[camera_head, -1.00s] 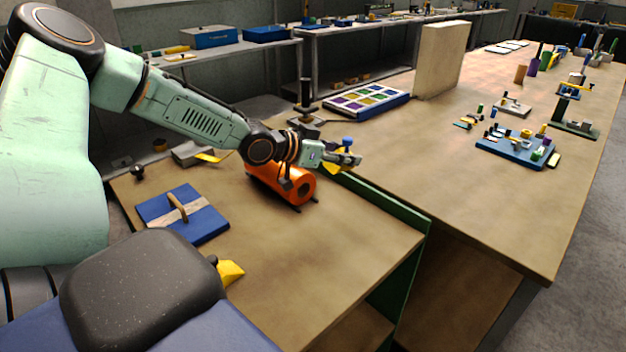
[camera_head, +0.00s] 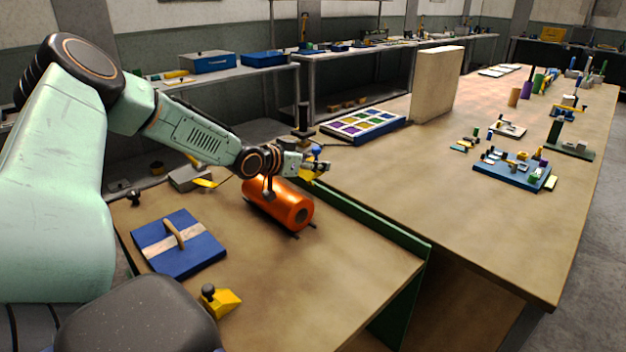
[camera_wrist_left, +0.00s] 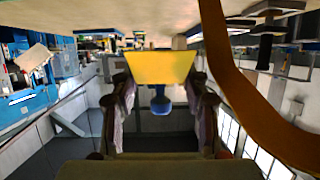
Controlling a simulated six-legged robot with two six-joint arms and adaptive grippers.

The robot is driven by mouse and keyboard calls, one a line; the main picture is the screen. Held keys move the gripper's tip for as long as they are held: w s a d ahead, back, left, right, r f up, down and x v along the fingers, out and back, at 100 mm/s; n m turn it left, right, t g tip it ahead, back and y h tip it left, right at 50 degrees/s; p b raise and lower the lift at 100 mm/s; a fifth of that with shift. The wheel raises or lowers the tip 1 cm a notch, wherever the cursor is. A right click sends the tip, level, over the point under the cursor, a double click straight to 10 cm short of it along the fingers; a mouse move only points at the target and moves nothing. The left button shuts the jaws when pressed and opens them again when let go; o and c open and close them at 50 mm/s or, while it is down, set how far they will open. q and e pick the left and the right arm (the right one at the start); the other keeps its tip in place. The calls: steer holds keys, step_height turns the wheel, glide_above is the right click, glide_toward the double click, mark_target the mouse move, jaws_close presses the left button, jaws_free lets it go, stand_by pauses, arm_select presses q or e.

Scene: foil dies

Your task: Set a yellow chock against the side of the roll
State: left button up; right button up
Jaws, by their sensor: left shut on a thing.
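The orange roll (camera_head: 272,204) lies on the near bench, held on dark rails. My left gripper (camera_head: 318,168) is just beyond the roll's far side, at its right end, in the head view. It is shut on a yellow chock (camera_head: 307,175) with a blue knob (camera_head: 317,151). The left wrist view shows this chock (camera_wrist_left: 160,67) between the fingers, with the roll's curved orange edge (camera_wrist_left: 238,90) close at the right. Whether chock and roll touch I cannot tell. A second yellow chock (camera_head: 226,302) with a dark knob sits on the near bench. My right gripper is not in view.
A blue board with a wooden handle (camera_head: 190,255) lies left of the roll. A green ledge (camera_head: 365,218) edges the bench's right side. A longer bench (camera_head: 480,220) beyond holds a tray of coloured squares (camera_head: 362,124), a tall beige block (camera_head: 437,82) and several small parts.

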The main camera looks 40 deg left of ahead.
mark_target(314, 176)
arm_select(q)
steer(key=f, duration=0.1)
steer(key=f+b, duration=0.1)
steer(key=shift+s+d+f, duration=0.2)
steer(key=shift+d+f, duration=0.15)
steer(key=shift+f, duration=0.05)
steer(key=shift+w+a+f, duration=0.2)
steer(key=shift+w+f, duration=0.05)
steer(key=shift+f, duration=0.1)
steer(key=shift+s+d+b, duration=0.2)
steer(key=shift+b, duration=0.1)
steer(key=shift+w+a+f, duration=0.1)
steer(key=shift+f, duration=0.3)
steer(key=o, duration=0.9)
steer(key=shift+a, duration=0.1)
steer(key=shift+c, duration=0.2)
steer(key=o, duration=0.3)
steer(key=shift+r, duration=0.15)
